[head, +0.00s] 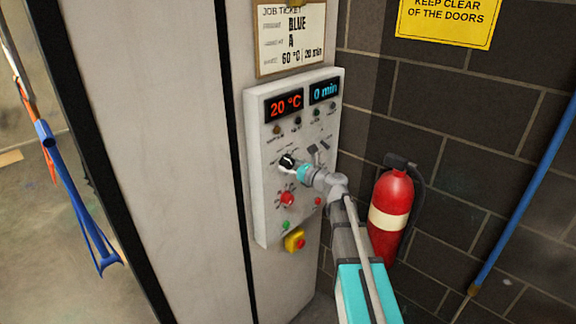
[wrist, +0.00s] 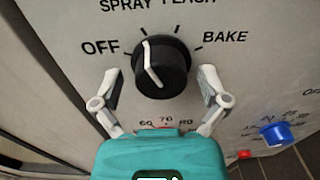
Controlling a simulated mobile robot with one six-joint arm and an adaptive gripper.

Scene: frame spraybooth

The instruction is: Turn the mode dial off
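The mode dial (wrist: 174,68) is a round black knob with a white pointer line, on a pale panel. Its line points up and slightly left, toward the SPRAY side; OFF is printed at its left, FLASH at upper right and BAKE at right. My gripper (wrist: 159,88) is open, its two pale fingers apart on either side of the dial's lower part, with visible gaps to it. In the head view the dial (head: 287,161) shows just beyond my gripper (head: 299,169), partly covered by it.
The control panel (head: 262,215) has displays reading 20 °C and 0 min, a red knob (head: 287,199) below the dial and a yellow-based red button (head: 294,240). A blue knob (wrist: 275,133) sits lower right in the wrist view. A fire extinguisher (head: 391,195) stands right of my arm.

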